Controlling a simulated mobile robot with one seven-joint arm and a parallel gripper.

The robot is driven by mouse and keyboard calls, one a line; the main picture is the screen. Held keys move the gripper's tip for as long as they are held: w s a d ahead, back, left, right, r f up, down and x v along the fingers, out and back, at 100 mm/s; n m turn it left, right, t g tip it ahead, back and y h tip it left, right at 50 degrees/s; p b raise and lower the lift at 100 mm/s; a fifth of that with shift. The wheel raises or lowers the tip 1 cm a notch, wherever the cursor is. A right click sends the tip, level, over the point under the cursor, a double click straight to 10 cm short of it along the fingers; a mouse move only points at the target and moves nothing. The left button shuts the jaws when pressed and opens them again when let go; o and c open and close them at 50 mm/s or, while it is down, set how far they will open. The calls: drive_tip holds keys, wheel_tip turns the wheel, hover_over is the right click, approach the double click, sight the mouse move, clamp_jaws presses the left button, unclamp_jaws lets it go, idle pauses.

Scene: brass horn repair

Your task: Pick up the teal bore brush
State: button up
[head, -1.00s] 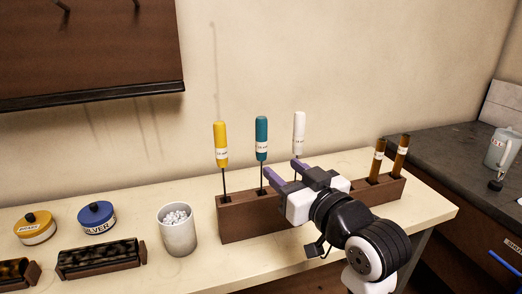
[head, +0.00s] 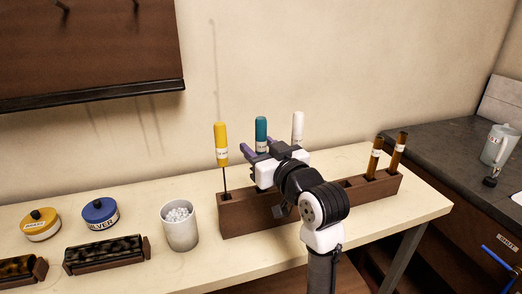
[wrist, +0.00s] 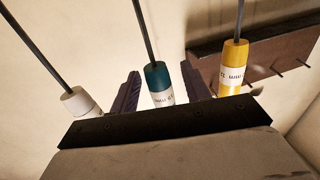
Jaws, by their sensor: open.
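The teal bore brush (head: 261,127) stands upright by its thin shaft in the dark wooden rack (head: 240,221). Its teal handle with a white label also shows in the wrist view (wrist: 157,78). My gripper (head: 261,149) is open at the lower part of this handle. In the wrist view my gripper's fingers (wrist: 162,85) stand on either side of the handle, with a visible gap on each side. In the head view my gripper hides the brush's shaft and the lower end of the handle.
A yellow brush (head: 221,143) stands close on the left and a white brush (head: 297,127) close on the right, in the same rack. Two brown tools (head: 398,148) stand at its right end. A cup of white beads (head: 180,232) is left of the rack.

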clamp_jaws()
wheel_tip(320, 180, up, 20)
idle(1.2)
